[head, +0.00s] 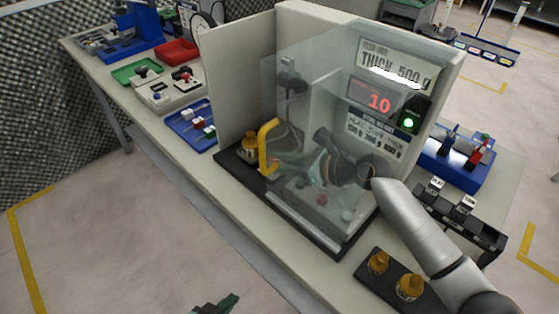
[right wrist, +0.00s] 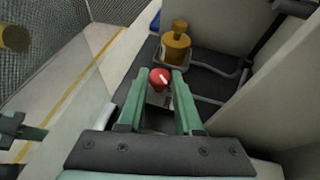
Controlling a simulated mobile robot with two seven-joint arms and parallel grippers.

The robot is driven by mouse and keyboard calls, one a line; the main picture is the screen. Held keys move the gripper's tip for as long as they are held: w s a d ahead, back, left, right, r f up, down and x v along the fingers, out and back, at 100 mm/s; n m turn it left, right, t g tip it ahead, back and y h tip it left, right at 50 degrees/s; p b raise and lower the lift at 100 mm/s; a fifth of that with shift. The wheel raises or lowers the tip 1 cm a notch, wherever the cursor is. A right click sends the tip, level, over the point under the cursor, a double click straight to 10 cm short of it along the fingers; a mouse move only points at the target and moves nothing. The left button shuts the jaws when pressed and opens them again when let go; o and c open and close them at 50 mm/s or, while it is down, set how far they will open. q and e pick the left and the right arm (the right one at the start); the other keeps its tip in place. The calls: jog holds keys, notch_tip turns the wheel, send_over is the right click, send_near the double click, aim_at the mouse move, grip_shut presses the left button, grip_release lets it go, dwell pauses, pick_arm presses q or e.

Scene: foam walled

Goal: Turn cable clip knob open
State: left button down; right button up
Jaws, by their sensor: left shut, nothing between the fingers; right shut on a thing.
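A small red knob (right wrist: 159,77) with a white mark shows between the fingertips of my right gripper (right wrist: 158,82) in the right wrist view. A pale block (right wrist: 157,98) shows below the knob. My right gripper has green fingers and is shut on the red knob. In the head view my right gripper (head: 288,163) is behind a clear panel (head: 310,90), and I cannot make out the knob clearly. My left gripper (head: 222,304) is shut and empty at the bottom edge of the head view, mostly cut off; part of it shows at the left of the right wrist view.
A yellow handle (head: 265,146) and a brass weight (head: 249,148) stand near my right gripper. White walls (head: 240,80) enclose the booth. A display (head: 377,101) reads 10. Two brass weights (head: 409,287) stand at the front right. The floor at left is clear.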

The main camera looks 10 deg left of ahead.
grip_shut()
jog(key=shift+f+n+g, duration=0.1)
jog(key=shift+n+g, duration=0.2)
jog(key=shift+w+n+g+y, duration=0.2)
jog(key=shift+n+g+y, duration=0.1)
jog(key=shift+n+g, duration=0.7)
jog(key=shift+w+d+n+g+b, duration=0.1)
jog(key=shift+n+g+b, duration=0.5)
jog(key=shift+n+g, duration=0.55)
jog(key=o, duration=0.5)
grip_release()
jog(key=shift+o, duration=0.4)
jog(key=shift+r, duration=0.25)
